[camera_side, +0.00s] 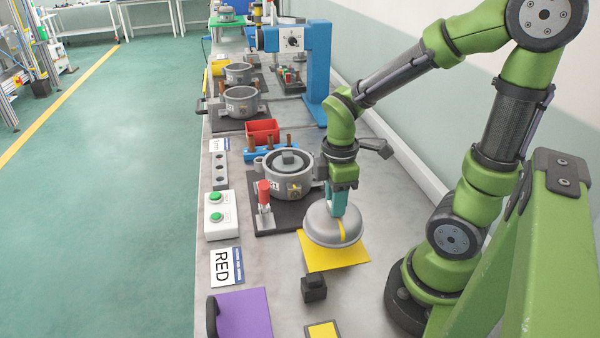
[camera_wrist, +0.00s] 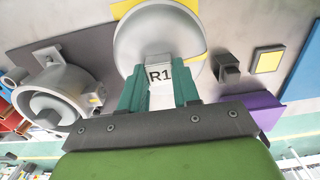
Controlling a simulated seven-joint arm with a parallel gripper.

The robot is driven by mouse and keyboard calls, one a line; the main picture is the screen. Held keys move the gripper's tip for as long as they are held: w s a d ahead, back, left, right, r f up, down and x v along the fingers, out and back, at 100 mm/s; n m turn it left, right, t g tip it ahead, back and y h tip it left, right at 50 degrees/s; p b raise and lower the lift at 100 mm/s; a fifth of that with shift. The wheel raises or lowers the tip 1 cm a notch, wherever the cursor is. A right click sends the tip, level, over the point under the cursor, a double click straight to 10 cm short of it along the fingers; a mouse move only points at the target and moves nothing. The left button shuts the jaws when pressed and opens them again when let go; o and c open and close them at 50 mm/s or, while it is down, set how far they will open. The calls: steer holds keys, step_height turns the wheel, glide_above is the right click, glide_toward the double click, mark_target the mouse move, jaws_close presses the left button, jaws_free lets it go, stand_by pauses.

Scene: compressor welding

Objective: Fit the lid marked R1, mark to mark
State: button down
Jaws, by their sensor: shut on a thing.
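My gripper (camera_side: 338,200) has teal fingers shut on the top of a grey domed lid (camera_side: 322,228). In the wrist view the label R1 shows between the fingers (camera_wrist: 160,90) on the lid's handle, and a yellow stripe runs down the lid (camera_wrist: 140,42) to its rim. The lid is at the yellow mat (camera_side: 350,256); I cannot tell whether it touches it. A grey compressor housing (camera_side: 270,176) stands upright on a dark plate behind the lid, with a yellow mark (camera_side: 294,190) on its side. It also shows at left in the wrist view (camera_wrist: 70,82).
A red-topped toggle clamp (camera_side: 264,192) stands at the plate's front left. A green-button box (camera_side: 221,213), a RED card (camera_side: 226,267), a purple plate (camera_side: 243,313) and a black block (camera_side: 314,288) lie nearby. A red bin (camera_side: 262,131) and blue press (camera_side: 318,60) stand farther back.

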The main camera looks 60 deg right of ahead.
steer(key=shift+f, duration=2.2)
steer(key=c, duration=0.8)
jaws_free()
steer(key=shift+f, duration=0.1)
step_height(320, 180, up, 12)
steer(key=shift+r, duration=0.1)
steer(key=shift+a+r+m, duration=0.2)
steer(key=shift+r+m, duration=0.05)
steer(key=shift+m, duration=0.15)
steer(key=a+r+m+t+y, duration=0.2)
steer(key=a+r+m+t, duration=0.3)
steer(key=m, duration=0.7)
steer(key=shift+w+a+r+t, duration=0.15)
steer(key=shift+a+r+t, duration=0.15)
steer(key=shift+a+t, duration=0.6)
